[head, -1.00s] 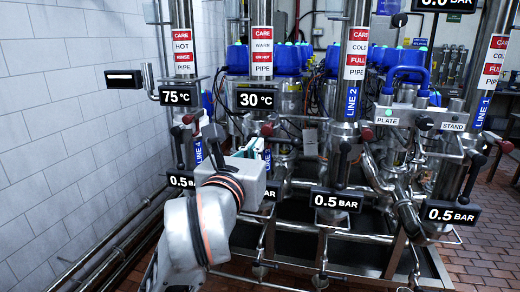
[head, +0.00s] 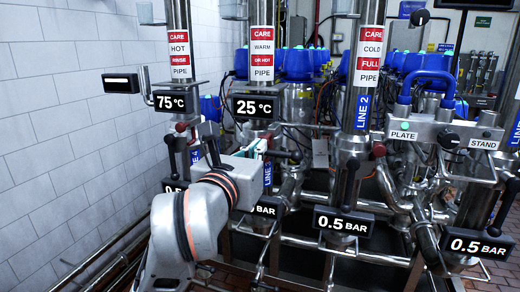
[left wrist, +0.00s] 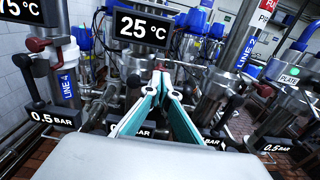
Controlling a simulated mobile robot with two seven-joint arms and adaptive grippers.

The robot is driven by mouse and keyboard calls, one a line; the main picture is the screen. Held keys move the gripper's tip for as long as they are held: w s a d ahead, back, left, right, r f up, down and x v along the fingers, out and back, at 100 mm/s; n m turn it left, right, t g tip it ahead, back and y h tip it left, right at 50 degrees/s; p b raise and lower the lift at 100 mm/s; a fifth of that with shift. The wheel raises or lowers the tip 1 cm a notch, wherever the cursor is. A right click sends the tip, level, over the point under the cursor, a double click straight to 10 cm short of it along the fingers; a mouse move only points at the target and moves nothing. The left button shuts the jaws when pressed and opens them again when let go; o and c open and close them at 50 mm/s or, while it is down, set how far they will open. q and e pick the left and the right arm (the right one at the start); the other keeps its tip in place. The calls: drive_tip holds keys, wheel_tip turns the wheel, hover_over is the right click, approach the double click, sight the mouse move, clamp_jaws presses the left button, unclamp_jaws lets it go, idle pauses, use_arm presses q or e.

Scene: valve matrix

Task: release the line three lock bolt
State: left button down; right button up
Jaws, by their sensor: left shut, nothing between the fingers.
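My left gripper (head: 262,151) is shut and empty, its pale teal fingers pressed together in front of the line three pipe. The line three label (head: 268,175) is partly hidden behind it. In the left wrist view the closed fingertips (left wrist: 160,78) point at the line three fittings under the 25 °C display (left wrist: 143,27). A dark red piece (left wrist: 159,64) shows just beyond the fingertips, and a black ball knob (left wrist: 133,82) is just left of them. I cannot tell which is the lock bolt, or whether the fingers touch it. My right gripper is not in view.
Line four's red knob (head: 181,127) and black lever stand left of my gripper. Line two's black lever (head: 348,182) and red knob (head: 378,150) stand to the right. A blue handle (head: 425,80) sits on the plate and stand fixture. A tiled wall (head: 75,135) bounds the left side.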

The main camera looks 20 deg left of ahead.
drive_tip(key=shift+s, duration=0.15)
use_arm(q)
drive_tip(key=w+b, duration=0.1)
drive_tip(key=w, duration=0.2)
drive_tip(key=shift+w+d, duration=0.1)
drive_tip(key=shift+w, duration=0.2)
drive_tip(key=shift+s+r, duration=0.1)
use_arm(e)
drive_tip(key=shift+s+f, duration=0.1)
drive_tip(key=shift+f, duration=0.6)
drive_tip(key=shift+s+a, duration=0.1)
